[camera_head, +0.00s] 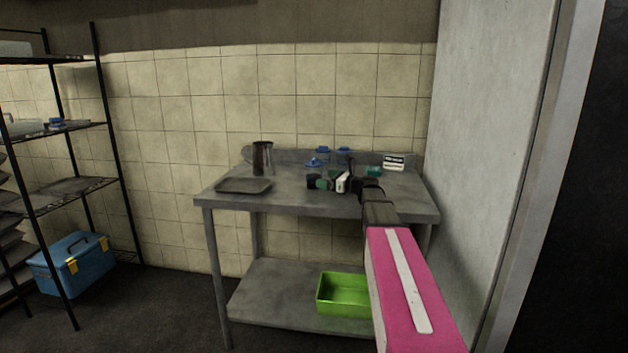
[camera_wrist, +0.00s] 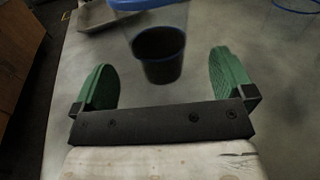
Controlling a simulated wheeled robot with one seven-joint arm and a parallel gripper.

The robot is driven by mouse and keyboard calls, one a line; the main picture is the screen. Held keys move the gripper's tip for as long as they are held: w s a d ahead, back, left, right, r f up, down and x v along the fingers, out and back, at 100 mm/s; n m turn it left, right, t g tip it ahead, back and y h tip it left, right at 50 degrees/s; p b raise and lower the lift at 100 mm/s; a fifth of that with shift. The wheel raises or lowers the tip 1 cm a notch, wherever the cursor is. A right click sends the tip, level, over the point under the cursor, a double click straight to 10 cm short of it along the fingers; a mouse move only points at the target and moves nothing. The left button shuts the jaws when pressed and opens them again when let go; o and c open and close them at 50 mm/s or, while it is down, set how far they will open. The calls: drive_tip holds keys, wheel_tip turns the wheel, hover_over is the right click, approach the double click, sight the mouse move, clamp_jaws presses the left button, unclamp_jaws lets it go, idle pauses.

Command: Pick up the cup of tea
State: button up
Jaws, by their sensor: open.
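The cup of tea (camera_wrist: 160,52) is a clear cup with a blue lid and dark liquid in its lower part. In the wrist view it stands upright on the grey table, ahead of my gripper (camera_wrist: 160,66) and roughly centred between its two green fingers. The fingers are open, with a gap on each side of the cup. In the head view the cup's dark liquid (camera_head: 313,181) shows just left of my gripper (camera_head: 325,184), near the table's front edge. My gripper holds nothing.
The metal table (camera_head: 215,200) also bears a shallow tray (camera_head: 243,186), a metal pitcher (camera_head: 262,158), other blue-topped clear cups (camera_head: 345,158) and a small sign (camera_head: 393,162). A green bin (camera_head: 343,294) is on the lower shelf. A wall stands right.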

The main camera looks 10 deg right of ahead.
sight(321, 176)
drive_tip(key=x, duration=0.4)
drive_tip(key=shift+w+a+r, duration=0.15)
drive_tip(key=shift+a+r, duration=0.05)
drive_tip(key=shift+a, duration=0.15)
drive_tip(key=c, duration=1)
drive_tip(key=shift+c, duration=0.4)
drive_tip(key=shift+r, duration=0.2)
